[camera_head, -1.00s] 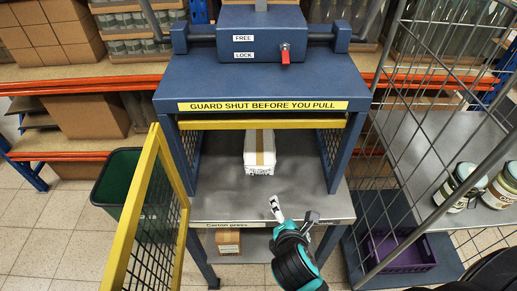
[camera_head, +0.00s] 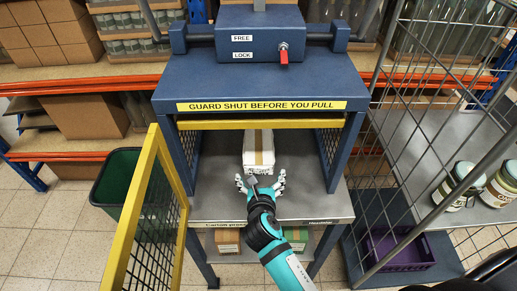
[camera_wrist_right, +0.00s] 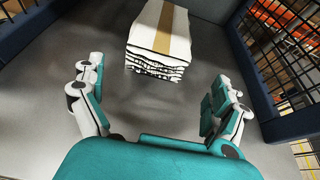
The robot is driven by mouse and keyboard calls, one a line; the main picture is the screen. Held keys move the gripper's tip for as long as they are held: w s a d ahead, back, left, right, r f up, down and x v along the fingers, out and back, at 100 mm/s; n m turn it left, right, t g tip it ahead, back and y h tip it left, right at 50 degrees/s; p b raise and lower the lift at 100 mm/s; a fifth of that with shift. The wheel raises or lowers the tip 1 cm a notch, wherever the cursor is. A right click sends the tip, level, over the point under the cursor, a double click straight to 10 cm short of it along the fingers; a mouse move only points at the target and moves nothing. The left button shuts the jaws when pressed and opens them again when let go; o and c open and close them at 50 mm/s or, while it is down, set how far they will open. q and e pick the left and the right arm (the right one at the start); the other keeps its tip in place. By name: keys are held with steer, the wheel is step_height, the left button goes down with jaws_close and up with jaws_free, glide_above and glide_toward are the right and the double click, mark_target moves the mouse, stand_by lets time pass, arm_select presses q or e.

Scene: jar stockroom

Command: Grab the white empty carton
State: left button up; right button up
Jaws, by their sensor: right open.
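The white carton (camera_head: 258,148) with a brown tape strip lies on the grey bed of the blue press (camera_head: 262,86). In the right wrist view, the carton (camera_wrist_right: 158,38) is ahead of my fingers, and its near end looks crumpled or layered. My right gripper (camera_head: 261,181) is open and empty just in front of the carton's near end. In the wrist view its two fingers (camera_wrist_right: 158,88) are spread wider than the carton, with a gap of bare bed before it. My left gripper is not in view.
The yellow mesh guard (camera_head: 150,215) stands swung open at the left. A red-tipped lever (camera_head: 283,55) is on the press top. A green bin (camera_head: 117,180) stands at left. A wire cage with jars (camera_head: 457,184) and a purple crate (camera_head: 400,248) are at right.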

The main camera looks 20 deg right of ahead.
mark_target(259, 168)
steer(key=x, duration=0.7)
steer(key=shift+w+a+f, duration=0.1)
steer(key=shift+w+f, duration=0.1)
steer(key=shift+w, duration=0.2)
steer(key=shift+s, duration=0.1)
steer(key=c, duration=1)
